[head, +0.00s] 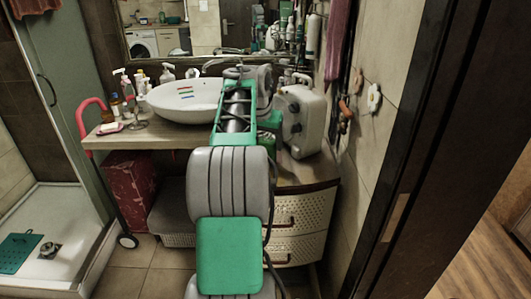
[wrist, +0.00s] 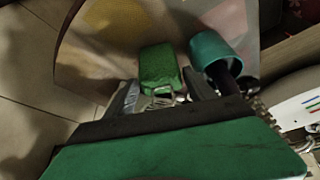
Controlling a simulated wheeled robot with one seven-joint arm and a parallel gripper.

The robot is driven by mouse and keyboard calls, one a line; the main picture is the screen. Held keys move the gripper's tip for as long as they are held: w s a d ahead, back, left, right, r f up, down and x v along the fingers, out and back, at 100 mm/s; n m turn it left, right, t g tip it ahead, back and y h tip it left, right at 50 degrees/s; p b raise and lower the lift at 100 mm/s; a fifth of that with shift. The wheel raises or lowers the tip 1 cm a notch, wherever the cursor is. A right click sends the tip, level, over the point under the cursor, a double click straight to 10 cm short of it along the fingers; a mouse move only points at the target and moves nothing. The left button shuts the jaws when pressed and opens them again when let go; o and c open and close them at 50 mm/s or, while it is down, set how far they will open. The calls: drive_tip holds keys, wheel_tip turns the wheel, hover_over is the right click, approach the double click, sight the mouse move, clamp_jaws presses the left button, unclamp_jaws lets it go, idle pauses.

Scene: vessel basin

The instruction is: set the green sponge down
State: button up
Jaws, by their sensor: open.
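The green sponge (wrist: 160,66) shows in the wrist view, upright in the picture just ahead of the jaws and apparently resting on the counter (wrist: 100,62). My gripper (wrist: 162,92) is open, with one finger on each side of the sponge's near end. I cannot tell if a finger still touches it. In the head view my arm covers the gripper, and I cannot pick out the sponge for sure.
A teal cylinder (wrist: 214,50) stands close to the right of the sponge in the wrist view. In the head view the white basin (head: 185,98) is left of my arm, a pale case (head: 304,120) is right of it, and several bottles (head: 128,92) stand far left.

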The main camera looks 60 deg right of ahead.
drive_tip(key=x, duration=0.4)
drive_tip(key=shift+w+f, duration=0.15)
drive_tip(key=shift+f, duration=0.15)
drive_tip(key=shift+a, duration=0.1)
drive_tip(key=shift+c, duration=0.4)
drive_tip(key=shift+r, duration=0.1)
drive_tip(key=c, duration=1.1)
drive_tip(key=shift+r, duration=0.1)
drive_tip(key=shift+c, duration=0.2)
